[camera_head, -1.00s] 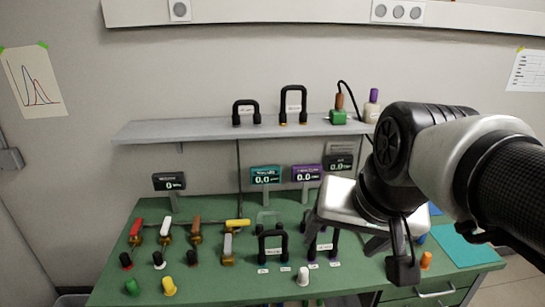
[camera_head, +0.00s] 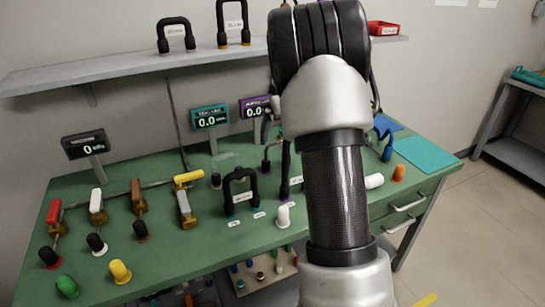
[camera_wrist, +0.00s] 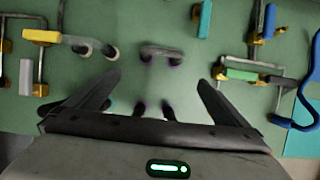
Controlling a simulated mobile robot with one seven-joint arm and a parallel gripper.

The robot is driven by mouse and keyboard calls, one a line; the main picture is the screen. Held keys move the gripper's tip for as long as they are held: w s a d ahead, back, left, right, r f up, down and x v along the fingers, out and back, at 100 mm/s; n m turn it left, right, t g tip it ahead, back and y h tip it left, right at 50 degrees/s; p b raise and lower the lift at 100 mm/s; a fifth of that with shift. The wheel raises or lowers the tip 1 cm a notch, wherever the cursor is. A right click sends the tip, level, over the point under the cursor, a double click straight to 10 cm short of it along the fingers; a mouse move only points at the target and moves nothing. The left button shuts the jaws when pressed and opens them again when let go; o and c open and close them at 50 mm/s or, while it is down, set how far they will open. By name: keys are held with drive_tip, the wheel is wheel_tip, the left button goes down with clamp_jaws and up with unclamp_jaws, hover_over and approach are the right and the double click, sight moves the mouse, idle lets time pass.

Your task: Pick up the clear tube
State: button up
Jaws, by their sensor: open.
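My gripper (camera_wrist: 158,88) is open and empty above the green bench in the wrist view; in the head view my arm hides it. Ahead of the fingers lies a greyish, see-through-looking bent tube (camera_wrist: 162,52) with purple-ringed ends, which may be the clear tube. Dark posts with purple rings show low between the fingers. A dark U-shaped tube (camera_head: 240,190) stands on the bench in the head view. A faint pale, see-through shape (camera_head: 222,158) lies behind it; I cannot tell what it is.
The green bench (camera_head: 160,265) holds several handled valves, such as a yellow handle (camera_head: 188,176), and coloured stoppers at the left. Small displays (camera_head: 210,117) stand behind. A shelf (camera_head: 120,68) carries more U-shaped tubes. A teal mat (camera_head: 425,154) lies at the right.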

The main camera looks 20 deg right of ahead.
drive_tip(key=b+x, duration=0.2)
drive_tip(key=x, duration=0.8)
drive_tip(key=shift+f, duration=0.1)
drive_tip(key=b+x, duration=0.1)
drive_tip(key=x, duration=0.4)
drive_tip(key=shift+d+f, duration=0.15)
drive_tip(key=shift+d, duration=0.05)
drive_tip(key=c, duration=1)
